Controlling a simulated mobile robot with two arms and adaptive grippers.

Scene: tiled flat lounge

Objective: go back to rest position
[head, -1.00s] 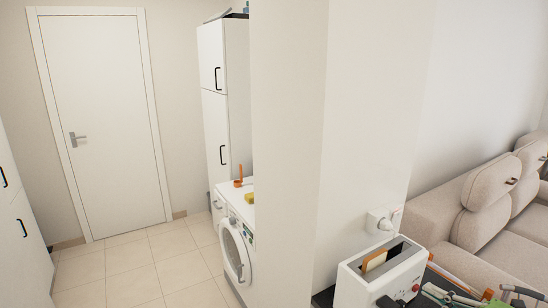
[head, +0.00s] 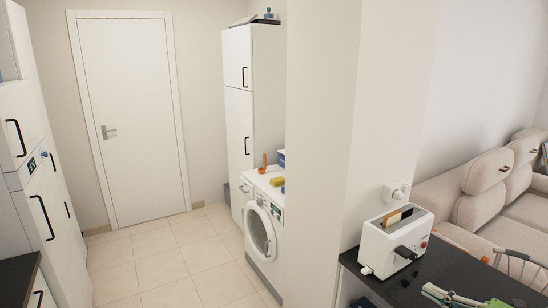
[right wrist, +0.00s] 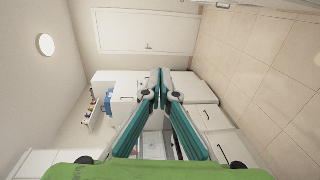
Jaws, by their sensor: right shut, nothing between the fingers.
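My left gripper is not in view.
A white toaster (head: 380,245) stands on the dark counter (head: 355,290) beside my right gripper. A wall pillar (head: 322,150) rises behind. A beige sofa (head: 480,210) is at right. The washing machine (head: 257,228) and left cabinets (head: 50,215) flank clear tiled floor (head: 170,265).

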